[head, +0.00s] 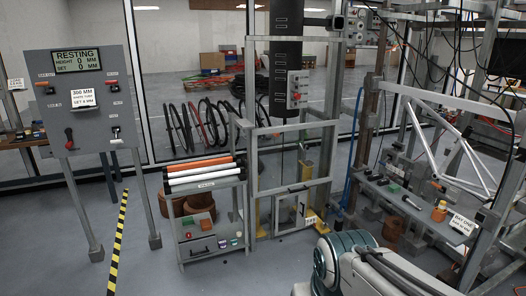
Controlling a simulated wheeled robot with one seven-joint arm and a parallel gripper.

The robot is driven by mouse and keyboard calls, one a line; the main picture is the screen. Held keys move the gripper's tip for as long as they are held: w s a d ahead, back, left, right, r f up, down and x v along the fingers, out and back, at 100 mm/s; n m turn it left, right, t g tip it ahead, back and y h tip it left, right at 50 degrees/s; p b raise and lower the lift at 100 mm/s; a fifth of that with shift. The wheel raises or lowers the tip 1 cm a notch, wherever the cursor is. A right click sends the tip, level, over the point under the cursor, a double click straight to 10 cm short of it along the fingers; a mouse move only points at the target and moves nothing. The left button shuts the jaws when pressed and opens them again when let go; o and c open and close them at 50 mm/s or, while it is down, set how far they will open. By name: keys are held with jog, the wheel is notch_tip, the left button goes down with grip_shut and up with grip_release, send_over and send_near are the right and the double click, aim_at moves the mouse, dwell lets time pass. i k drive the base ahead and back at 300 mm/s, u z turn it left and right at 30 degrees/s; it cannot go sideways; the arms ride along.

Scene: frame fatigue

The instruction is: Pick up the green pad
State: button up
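A small green block (394,188) lies on the grey bench shelf at the right, among small dark parts. Another small green piece (187,221) sits on the lower shelf of the cart at the centre left. I cannot tell from this view which of them is the green pad. My arm shows at the bottom right, in front of the right-hand bench. My gripper's fingers do not show in this view.
The bench shelf (420,212) also holds an orange-topped jar (439,211) and dark tools, below a white bicycle frame (440,145). The cart carries orange and white rolls (203,175). A metal test frame stands mid-room. Floor at the left, around yellow-black tape (118,240), is clear.

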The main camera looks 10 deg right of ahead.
aim_at(394, 188)
jog(key=z, duration=0.15)
jog(key=i, duration=1.65)
jog(key=z, duration=0.9)
jog(key=i, duration=1.85)
jog(key=z, duration=0.7)
jog(key=i, duration=0.5)
jog(key=z, duration=0.15)
